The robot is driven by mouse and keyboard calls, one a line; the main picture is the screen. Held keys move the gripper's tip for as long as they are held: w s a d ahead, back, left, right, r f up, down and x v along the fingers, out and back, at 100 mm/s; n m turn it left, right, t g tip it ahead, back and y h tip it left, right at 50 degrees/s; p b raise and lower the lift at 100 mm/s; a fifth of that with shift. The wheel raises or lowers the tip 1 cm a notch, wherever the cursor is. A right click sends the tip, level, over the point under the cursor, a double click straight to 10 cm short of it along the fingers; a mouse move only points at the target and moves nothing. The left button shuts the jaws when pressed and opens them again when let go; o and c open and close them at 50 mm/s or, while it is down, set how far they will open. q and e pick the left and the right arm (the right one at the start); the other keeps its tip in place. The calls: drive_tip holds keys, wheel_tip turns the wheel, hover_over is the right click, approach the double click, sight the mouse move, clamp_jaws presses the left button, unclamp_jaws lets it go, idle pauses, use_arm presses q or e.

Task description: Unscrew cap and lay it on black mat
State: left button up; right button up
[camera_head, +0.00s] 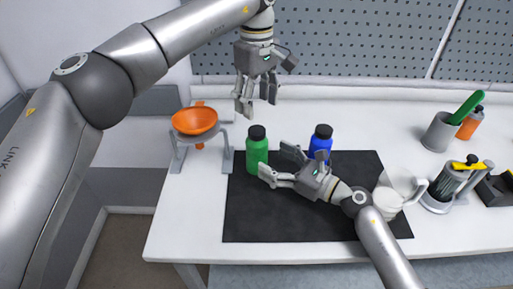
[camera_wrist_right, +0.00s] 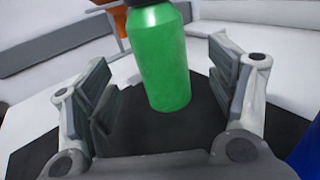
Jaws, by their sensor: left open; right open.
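A green bottle (camera_head: 257,153) with a black cap (camera_head: 257,132) stands upright on the black mat (camera_head: 270,218). A blue bottle (camera_head: 320,146) with a black cap (camera_head: 323,131) stands to its right. My right gripper (camera_head: 273,163) is open, low beside the green bottle. In the right wrist view the green bottle (camera_wrist_right: 164,60) stands between and beyond the open fingers (camera_wrist_right: 165,95), and its cap is mostly cut off at the top. My left gripper (camera_head: 257,103) is open and empty, pointing down above and behind the green bottle.
An orange funnel (camera_head: 195,121) sits in a grey stand (camera_head: 225,150) at the left. A clear white-based jug (camera_head: 388,195), a dark press-like container (camera_head: 450,185), a grey cup (camera_head: 440,132) and an orange bottle (camera_head: 470,124) stand at the right. The mat's front left is clear.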

sight(266, 155)
use_arm(q)
drive_tip(key=shift+w+f, duration=0.1)
drive_tip(key=shift+f, duration=0.05)
use_arm(e)
drive_tip(key=x, duration=0.5)
drive_tip(key=shift+w+a, duration=0.25)
drive_tip(key=shift+w, duration=0.1)
drive_tip(key=shift+a, duration=0.25)
